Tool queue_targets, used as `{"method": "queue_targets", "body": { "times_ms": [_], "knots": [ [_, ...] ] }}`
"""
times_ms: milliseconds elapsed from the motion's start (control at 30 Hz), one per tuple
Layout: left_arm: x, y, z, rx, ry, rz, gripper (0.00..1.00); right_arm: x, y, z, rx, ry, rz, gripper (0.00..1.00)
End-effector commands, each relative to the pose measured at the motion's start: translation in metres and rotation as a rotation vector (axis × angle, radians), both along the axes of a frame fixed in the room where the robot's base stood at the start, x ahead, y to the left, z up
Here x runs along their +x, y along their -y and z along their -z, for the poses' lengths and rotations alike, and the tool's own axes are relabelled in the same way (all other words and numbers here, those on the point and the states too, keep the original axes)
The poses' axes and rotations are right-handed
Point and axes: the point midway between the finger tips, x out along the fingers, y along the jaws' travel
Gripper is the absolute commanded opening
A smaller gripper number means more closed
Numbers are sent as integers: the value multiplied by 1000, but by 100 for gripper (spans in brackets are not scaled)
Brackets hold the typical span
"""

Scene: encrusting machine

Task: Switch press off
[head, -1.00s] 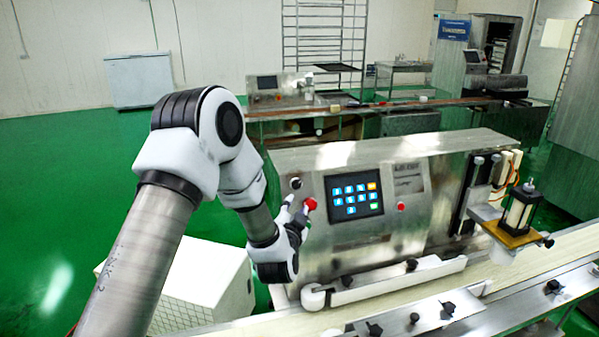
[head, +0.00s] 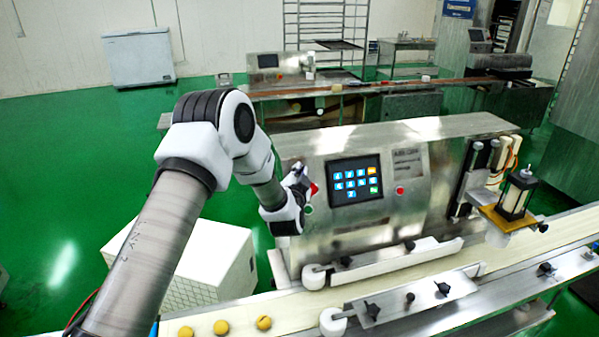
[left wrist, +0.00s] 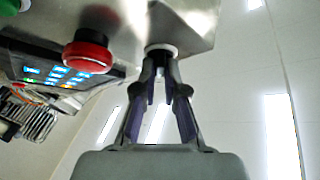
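The steel press (head: 385,230) stands in the middle of the head view, with a lit keypad screen (head: 354,180) on its front. A red button (head: 314,189) sits left of the screen; it shows large in the left wrist view (left wrist: 88,52). My left gripper (head: 297,172) is at the panel's upper left corner and covers the dark knob there in the head view. In the left wrist view, its fingertips (left wrist: 160,62) come together around the knob (left wrist: 161,50), which has a pale ring. The knob's pointer direction is hidden. My right gripper is out of view.
A green button (head: 309,209) lies just below the red one, close to my gripper. A conveyor (head: 410,282) runs in front of the press and carries several yellow balls at its left. A white box (head: 195,265) stands below my left arm.

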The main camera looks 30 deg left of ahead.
Motion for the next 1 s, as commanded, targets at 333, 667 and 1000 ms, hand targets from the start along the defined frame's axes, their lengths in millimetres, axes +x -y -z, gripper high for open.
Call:
{"method": "queue_targets", "body": {
  "times_ms": [333,667,1000],
  "knots": [
    [0,1,2,-13,15,-8,0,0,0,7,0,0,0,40],
    [1,2,8,-106,127,-79,0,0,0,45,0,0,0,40],
    [2,4,10,-282,335,-215,0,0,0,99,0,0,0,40]
  ]
}}
